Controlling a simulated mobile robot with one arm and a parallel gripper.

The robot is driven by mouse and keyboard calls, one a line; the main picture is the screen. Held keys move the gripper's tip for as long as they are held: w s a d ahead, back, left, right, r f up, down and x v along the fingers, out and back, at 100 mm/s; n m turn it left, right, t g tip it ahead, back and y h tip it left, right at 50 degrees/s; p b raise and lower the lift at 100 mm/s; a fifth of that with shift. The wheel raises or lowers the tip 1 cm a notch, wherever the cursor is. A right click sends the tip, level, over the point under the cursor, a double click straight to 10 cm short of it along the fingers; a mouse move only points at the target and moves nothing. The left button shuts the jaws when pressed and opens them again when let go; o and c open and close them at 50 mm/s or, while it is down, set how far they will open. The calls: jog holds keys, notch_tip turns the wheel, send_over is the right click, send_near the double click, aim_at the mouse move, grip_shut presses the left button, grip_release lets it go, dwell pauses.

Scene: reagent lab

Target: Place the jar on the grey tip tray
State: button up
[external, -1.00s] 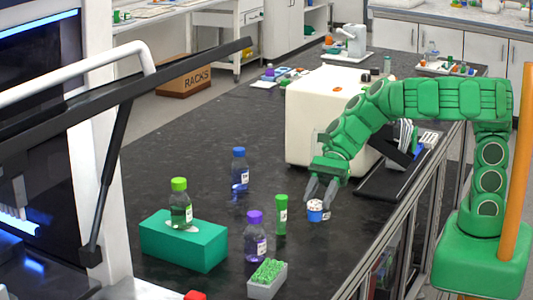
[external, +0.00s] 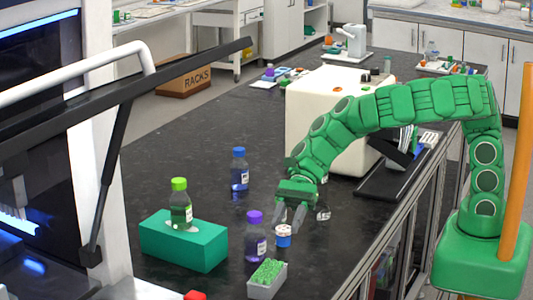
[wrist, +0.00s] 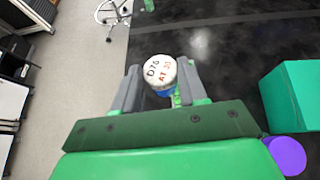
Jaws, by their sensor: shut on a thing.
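The jar (external: 283,235) is small, with a white lid and a blue body. It is between the fingertips of my gripper (external: 287,217), which is shut on it. The wrist view shows its lettered white lid (wrist: 160,72) between the two grey fingers (wrist: 158,89). The grey tip tray (external: 262,291), filled with green tips, stands on the bench nearer the external camera, a little left of the jar. A small green patch shows beside the jar in the wrist view; I cannot tell what it is. The green-capped tube is hidden behind my gripper.
A purple-capped bottle (external: 255,243) stands close left of the jar. A teal box (external: 185,247) with a green-capped bottle (external: 180,208) is further left. A blue-capped bottle (external: 239,172) stands behind. A white machine (external: 312,125) is further back. The bench's edge runs along the right.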

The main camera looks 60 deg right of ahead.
jog(key=shift+w+a+f, duration=0.4)
jog(key=shift+w+f, duration=0.1)
jog(key=shift+f, duration=0.3)
jog(key=shift+w+a+f, duration=0.45)
jog(key=shift+f, duration=0.3)
jog(key=shift+w+a+f, duration=0.4)
jog(key=shift+w+f, duration=0.1)
jog(key=shift+f, duration=1.85)
jog(key=shift+f, duration=0.15)
jog(key=o, duration=1)
jog(key=shift+o, duration=0.2)
jog(key=shift+w+d+r, duration=0.15)
jog(key=shift+d+r, duration=0.2)
jog(key=v, duration=1.1)
